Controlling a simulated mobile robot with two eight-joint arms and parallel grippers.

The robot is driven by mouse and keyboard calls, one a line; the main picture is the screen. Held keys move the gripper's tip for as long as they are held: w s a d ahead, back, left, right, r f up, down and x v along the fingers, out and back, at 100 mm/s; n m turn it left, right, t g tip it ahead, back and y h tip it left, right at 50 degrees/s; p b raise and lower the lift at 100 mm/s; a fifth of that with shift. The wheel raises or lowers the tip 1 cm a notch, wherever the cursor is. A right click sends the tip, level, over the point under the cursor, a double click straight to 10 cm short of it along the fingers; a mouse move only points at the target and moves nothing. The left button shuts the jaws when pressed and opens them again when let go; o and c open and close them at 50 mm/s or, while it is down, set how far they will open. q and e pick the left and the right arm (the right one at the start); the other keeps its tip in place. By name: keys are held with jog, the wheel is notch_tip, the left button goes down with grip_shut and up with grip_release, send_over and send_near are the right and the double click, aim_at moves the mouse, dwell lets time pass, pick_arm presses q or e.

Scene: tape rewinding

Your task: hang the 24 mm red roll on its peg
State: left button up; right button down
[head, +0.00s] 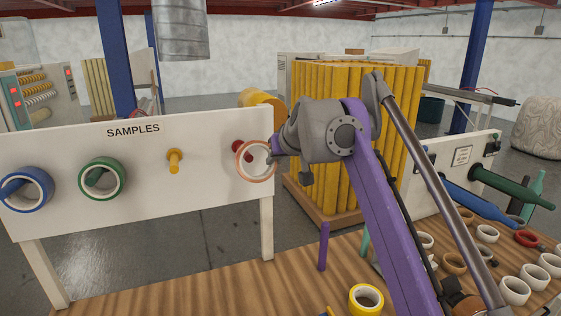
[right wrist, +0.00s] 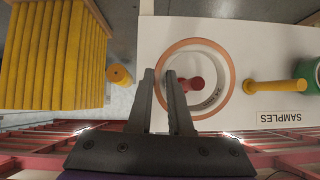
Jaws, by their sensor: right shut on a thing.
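An orange-red roll (head: 254,173) with a pale core is at the right end of the white SAMPLES board (head: 205,190); it also shows in the right wrist view (right wrist: 230,82). My right gripper (head: 271,160) is shut on the right side of its ring, with the two fingers straddling the wall in the right wrist view (right wrist: 167,80). The red peg (head: 238,146) shows at the roll's upper left in the head view and within its opening in the right wrist view (right wrist: 196,84). I cannot tell whether the roll is around the peg or in front of it. My left gripper is not in view.
A blue roll (head: 46,185) and a green roll (head: 119,185) hang on the board. The yellow peg (head: 174,167) is bare. A yellow roll (head: 366,289) and several pale rolls (head: 515,290) are on the wooden table (head: 190,290). Purple (head: 323,245) and green posts stand near the middle.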

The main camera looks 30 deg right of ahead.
pick_arm(q)
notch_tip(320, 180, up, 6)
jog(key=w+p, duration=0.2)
jog(key=p, duration=0.2)
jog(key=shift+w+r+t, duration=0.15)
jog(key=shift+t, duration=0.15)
pick_arm(e)
jog(key=w+d, duration=0.2)
jog(key=w, duration=0.8)
jog(key=shift+d+f, duration=0.15)
jog(key=shift+f, duration=0.3)
jog(key=shift+f, duration=0.1)
jog(key=shift+a+f+b, duration=0.25)
jog(key=shift+f+b, duration=0.05)
jog(key=shift+f, duration=0.65)
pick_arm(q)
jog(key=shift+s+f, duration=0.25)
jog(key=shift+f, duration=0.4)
pick_arm(e)
jog(key=c, duration=0.8)
grip_release()
jog(key=shift+o, duration=0.2)
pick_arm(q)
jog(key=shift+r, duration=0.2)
pick_arm(e)
jog(key=v, duration=1)
jog(key=shift+s+r, duration=0.25)
jog(key=shift+s, duration=0.05)
jog(key=shift+c, duration=0.2)
